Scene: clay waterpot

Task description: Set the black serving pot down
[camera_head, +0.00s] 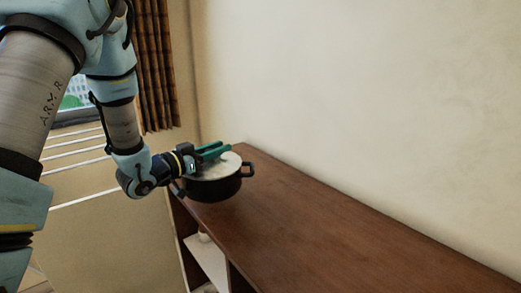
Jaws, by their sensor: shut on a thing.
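The black serving pot (213,189) has a pale top and a dark loop handle at its right side. It is at the far left end of a brown wooden cabinet top (330,235), by the left edge. It looks upright; I cannot tell whether its base touches the wood. My gripper (221,152), with green fingers, reaches in from the left over the pot's far upper side. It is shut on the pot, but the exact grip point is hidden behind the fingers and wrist.
A plain pale wall (380,100) runs along the cabinet's back edge. The cabinet top right of the pot is clear. Open shelves (205,258) show below the front edge. A brown curtain (157,65) and white rails (80,165) are at the left.

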